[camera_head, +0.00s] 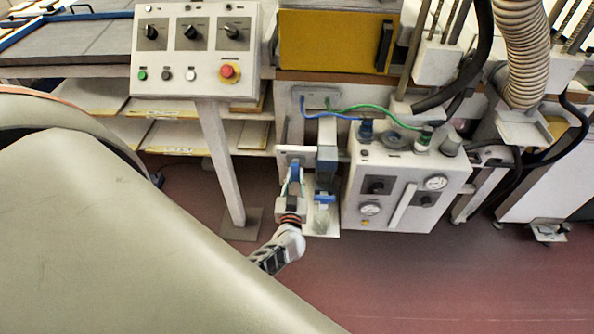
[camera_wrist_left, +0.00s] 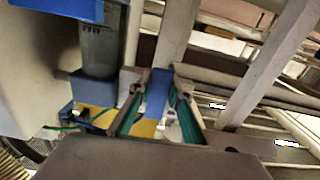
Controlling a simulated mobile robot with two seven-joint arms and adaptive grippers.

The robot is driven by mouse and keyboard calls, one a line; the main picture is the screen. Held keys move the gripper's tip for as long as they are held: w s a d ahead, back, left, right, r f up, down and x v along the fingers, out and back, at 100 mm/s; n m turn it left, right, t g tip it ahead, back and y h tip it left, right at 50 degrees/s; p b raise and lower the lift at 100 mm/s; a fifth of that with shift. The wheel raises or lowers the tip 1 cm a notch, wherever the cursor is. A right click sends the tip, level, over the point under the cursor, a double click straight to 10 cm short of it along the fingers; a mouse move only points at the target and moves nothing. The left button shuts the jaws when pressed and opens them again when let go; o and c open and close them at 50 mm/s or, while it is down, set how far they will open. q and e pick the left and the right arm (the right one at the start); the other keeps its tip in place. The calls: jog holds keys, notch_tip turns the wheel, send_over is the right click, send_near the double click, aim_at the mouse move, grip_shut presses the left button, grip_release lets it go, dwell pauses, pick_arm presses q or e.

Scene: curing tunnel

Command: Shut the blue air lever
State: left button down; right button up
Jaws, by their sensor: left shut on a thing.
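The blue air lever (camera_head: 295,172) shows in the head view as a small blue upright piece, in front of a pale plate left of the grey control box. My left gripper (camera_head: 292,188) reaches up to it from below and is shut on it. In the left wrist view, the gripper's green-lined fingers (camera_wrist_left: 157,108) stand on either side of the blue lever (camera_wrist_left: 158,92). The lever's lower end and its pivot are hard to make out. My right gripper is in neither view.
Close right of the lever stands a clear-bowled air unit with blue parts (camera_head: 326,157), which also shows in the wrist view (camera_wrist_left: 99,48). Beyond it is a gauge box (camera_head: 400,190) with hoses. A control panel (camera_head: 195,50) on a post (camera_head: 220,160) stands left.

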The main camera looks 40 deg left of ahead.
pick_arm(q)
jog(key=shift+m, duration=0.3)
jog(key=c, duration=1.8)
grip_release()
jog(key=shift+c, duration=0.2)
jog(key=v, duration=1.2)
jog(key=s+d+m+g+h, duration=0.4)
jog(key=s+d+m+h, duration=0.6)
jog(key=s+d+h, duration=0.2)
jog(key=shift+s+d+r+g, duration=0.3)
jog(key=shift+s+d, duration=0.05)
jog(key=shift+d, duration=0.8)
